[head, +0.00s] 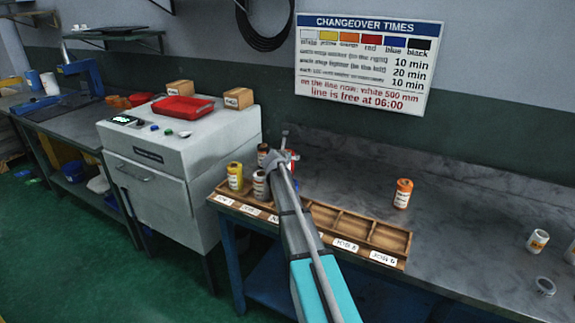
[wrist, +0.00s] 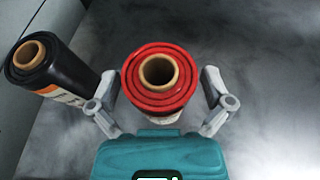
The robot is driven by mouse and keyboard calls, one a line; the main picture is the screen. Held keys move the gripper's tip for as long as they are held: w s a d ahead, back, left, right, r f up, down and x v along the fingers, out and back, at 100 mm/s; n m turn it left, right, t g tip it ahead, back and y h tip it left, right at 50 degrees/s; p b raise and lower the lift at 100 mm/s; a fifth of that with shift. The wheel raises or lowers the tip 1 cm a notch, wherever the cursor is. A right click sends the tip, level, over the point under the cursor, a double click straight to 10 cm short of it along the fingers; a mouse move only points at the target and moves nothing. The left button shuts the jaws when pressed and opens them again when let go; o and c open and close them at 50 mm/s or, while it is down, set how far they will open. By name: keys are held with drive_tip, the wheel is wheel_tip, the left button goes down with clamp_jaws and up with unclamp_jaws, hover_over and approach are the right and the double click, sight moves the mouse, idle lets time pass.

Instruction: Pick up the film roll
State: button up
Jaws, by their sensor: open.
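A red film roll (wrist: 160,85) with a tan core stands between the two fingers of my gripper (wrist: 160,78) in the wrist view, seen from its top end. The fingers are spread on both sides, with a visible gap at the right; contact at the left is unclear. A black roll (wrist: 34,66) with a pale label is close on the left. In the head view my gripper (head: 282,155) is at the back of the bench, and only a bit of the red roll (head: 293,156) shows behind it.
A wooden compartment tray (head: 375,238) with job labels lies along the bench front. Yellow (head: 235,177) and grey-white (head: 260,186) rolls stand at its left end. An orange roll (head: 403,193) and white rolls (head: 537,241) stand on the right. A changeover sign (head: 366,65) hangs behind.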

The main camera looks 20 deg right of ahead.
drive_tip(key=shift+a, duration=0.1)
drive_tip(key=c, duration=1.1)
drive_tip(key=shift+r, duration=0.1)
wheel_tip(320, 180, up, 3)
drive_tip(key=p, duration=0.3)
drive_tip(key=s+a+r+p, duration=0.4)
drive_tip(key=s+r+p, duration=0.5)
drive_tip(key=s, duration=0.4)
drive_tip(key=shift+s+r+p, duration=0.2)
drive_tip(key=shift+r+p, duration=0.2)
drive_tip(key=shift+p, duration=0.1)
